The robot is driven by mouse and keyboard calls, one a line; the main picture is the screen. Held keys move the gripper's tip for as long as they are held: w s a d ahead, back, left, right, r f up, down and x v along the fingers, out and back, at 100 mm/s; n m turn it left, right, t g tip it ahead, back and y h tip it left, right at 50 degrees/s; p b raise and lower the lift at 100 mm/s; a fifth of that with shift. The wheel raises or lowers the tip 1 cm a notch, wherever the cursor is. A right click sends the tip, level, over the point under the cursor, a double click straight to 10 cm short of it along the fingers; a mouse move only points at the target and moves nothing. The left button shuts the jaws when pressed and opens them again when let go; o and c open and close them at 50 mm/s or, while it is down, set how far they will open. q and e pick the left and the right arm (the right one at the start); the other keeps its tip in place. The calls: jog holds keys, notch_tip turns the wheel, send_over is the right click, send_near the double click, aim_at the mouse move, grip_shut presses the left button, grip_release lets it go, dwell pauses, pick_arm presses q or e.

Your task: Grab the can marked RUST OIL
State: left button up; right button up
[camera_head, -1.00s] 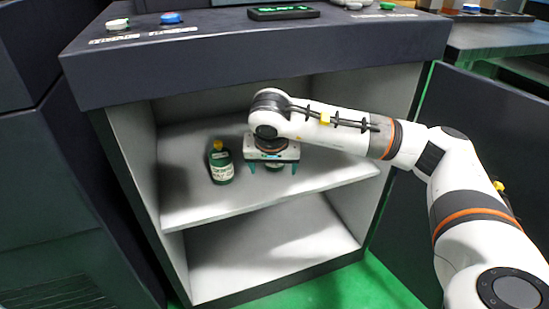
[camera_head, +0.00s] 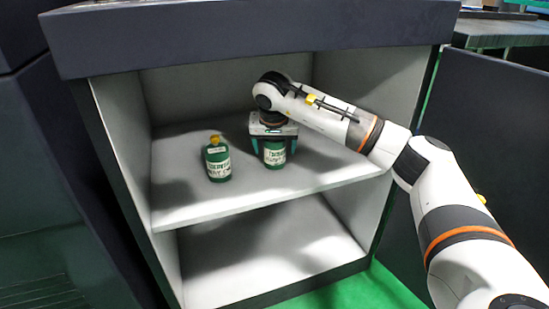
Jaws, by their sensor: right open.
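A green can (camera_head: 274,158) with a white label stands upright on the upper shelf of the open cabinet. Its label is too small to read surely. My right gripper (camera_head: 274,148) points down over this can, open, with one finger on its left and one on its right. The gripper body hides the can's top, and I cannot tell whether the fingers touch it. A second green container (camera_head: 217,163) with a yellow cap and a white label stands to the left, apart from the gripper. Its label is also not clearly legible. My left gripper is not in view.
The upper shelf (camera_head: 205,205) is bare in front of both containers. Cabinet walls close it in at left and right, with a dark top panel (camera_head: 240,35) above. The lower compartment (camera_head: 270,245) looks empty. The dark door (camera_head: 490,150) stands open at right.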

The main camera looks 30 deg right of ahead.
jog(key=shift+w+d+f, duration=0.1)
jog(key=shift+f, duration=0.25)
jog(key=c, duration=1.2)
jog(key=shift+r, duration=0.2)
